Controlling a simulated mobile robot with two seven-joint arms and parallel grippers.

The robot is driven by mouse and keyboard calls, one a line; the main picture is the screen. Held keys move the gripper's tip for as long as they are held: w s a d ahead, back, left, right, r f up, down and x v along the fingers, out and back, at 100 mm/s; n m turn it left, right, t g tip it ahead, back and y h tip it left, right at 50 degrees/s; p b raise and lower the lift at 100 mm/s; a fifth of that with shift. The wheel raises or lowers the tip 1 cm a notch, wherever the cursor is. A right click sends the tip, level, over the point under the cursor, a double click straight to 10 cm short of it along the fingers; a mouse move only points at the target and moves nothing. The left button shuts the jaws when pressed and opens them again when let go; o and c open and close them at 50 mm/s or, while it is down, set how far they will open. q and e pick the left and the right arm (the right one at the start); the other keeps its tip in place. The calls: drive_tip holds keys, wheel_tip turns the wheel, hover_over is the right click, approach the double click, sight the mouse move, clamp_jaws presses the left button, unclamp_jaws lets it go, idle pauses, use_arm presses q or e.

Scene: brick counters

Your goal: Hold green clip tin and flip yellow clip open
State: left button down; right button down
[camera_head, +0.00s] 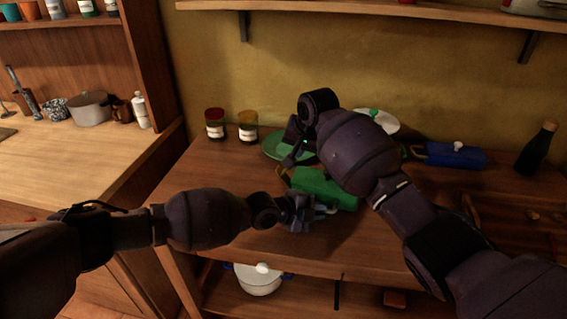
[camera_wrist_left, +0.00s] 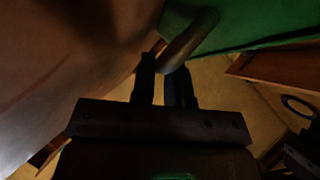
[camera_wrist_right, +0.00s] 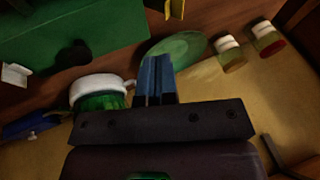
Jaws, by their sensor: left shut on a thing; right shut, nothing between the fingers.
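The green clip tin (camera_head: 322,188) lies on the wooden counter, partly behind my right arm. It also shows in the left wrist view (camera_wrist_left: 245,22) and the right wrist view (camera_wrist_right: 75,42). My left gripper (camera_head: 318,211) is shut on a grey handle (camera_wrist_left: 190,40) at the tin's near side. The yellow clip (camera_head: 284,176) sticks out at the tin's left end. It also shows at the top edge of the right wrist view (camera_wrist_right: 175,8). My right gripper (camera_head: 290,158) is shut and empty above the counter near that end, apart from the clip.
A green plate (camera_head: 272,148) lies just behind the tin. Two jars (camera_head: 215,124) (camera_head: 248,126) stand against the back wall. A white-rimmed dish (camera_wrist_right: 100,84), a blue box (camera_head: 455,156) and a dark bottle (camera_head: 536,150) are farther right. Counter left of the tin is clear.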

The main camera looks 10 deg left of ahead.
sight(277, 169)
drive_tip(key=x, duration=0.3)
drive_tip(key=a+x, duration=0.1)
drive_tip(key=x, duration=0.2)
drive_tip(key=shift+s, duration=0.1)
drive_tip(key=shift+a+f, duration=0.7)
drive_tip(key=shift+a, duration=0.2)
drive_tip(key=shift+a+f, duration=0.25)
drive_tip(key=shift+a, duration=0.15)
use_arm(q)
drive_tip(key=shift+d, duration=0.1)
use_arm(e)
drive_tip(key=shift+a+f, duration=0.15)
drive_tip(key=shift+a, duration=0.05)
use_arm(q)
drive_tip(key=shift+s, duration=0.1)
use_arm(e)
drive_tip(key=shift+f, duration=0.1)
